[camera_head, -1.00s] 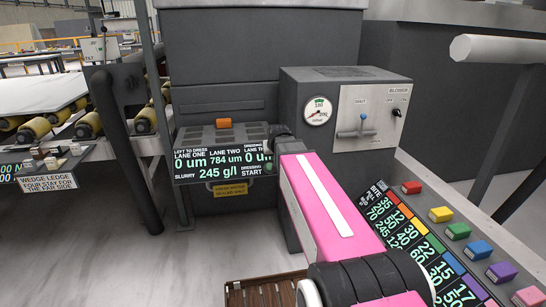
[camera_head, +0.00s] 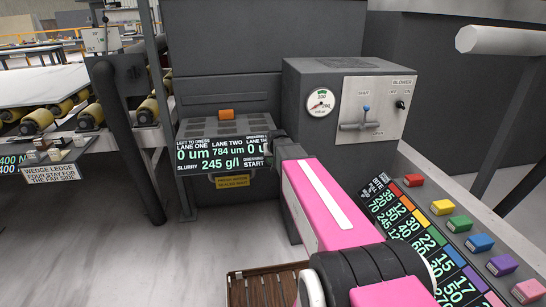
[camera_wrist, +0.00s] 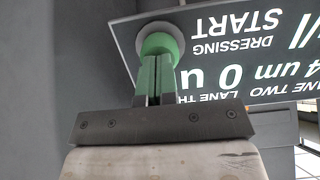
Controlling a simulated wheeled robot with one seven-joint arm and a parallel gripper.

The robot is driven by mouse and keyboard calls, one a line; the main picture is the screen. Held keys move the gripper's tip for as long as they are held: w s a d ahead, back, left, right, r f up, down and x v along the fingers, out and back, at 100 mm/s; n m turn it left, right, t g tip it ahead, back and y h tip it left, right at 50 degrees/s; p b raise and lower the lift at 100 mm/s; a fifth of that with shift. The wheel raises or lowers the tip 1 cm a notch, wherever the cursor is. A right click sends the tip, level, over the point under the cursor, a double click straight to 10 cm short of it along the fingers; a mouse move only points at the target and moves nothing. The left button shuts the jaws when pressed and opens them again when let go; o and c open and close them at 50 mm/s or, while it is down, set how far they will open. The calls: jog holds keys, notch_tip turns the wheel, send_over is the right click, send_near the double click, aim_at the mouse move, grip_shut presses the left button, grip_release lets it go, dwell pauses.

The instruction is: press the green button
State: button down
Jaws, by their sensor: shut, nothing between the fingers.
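A round green button (camera_wrist: 160,40) in a pale collar shows in the wrist view, beside the words DRESSING START on the dark display panel (camera_wrist: 215,75). My gripper (camera_wrist: 155,65) is shut and empty, its fingertips overlapping the lower front of the button. I cannot tell whether they touch or press it. In the head view my gripper (camera_head: 274,140) is at the right end of the same display panel (camera_head: 222,152), which reads 0 um, 784 um and 245 g/l. The button is not clearly visible there.
A grey box with a gauge (camera_head: 320,102) and a lever (camera_head: 366,116) stands just right of my gripper. Several coloured blocks, including a green one (camera_head: 460,223), line a rail at the right. An orange block (camera_head: 226,114) sits above the panel. A wooden slatted crate (camera_head: 235,290) is below.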

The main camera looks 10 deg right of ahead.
jog(key=shift+x, duration=1.1)
jog(key=shift+w, duration=0.2)
jog(key=shift+r, duration=0.1)
jog(key=v, duration=1.5)
jog(key=shift+s+f, duration=0.25)
jog(key=shift+s, duration=0.2)
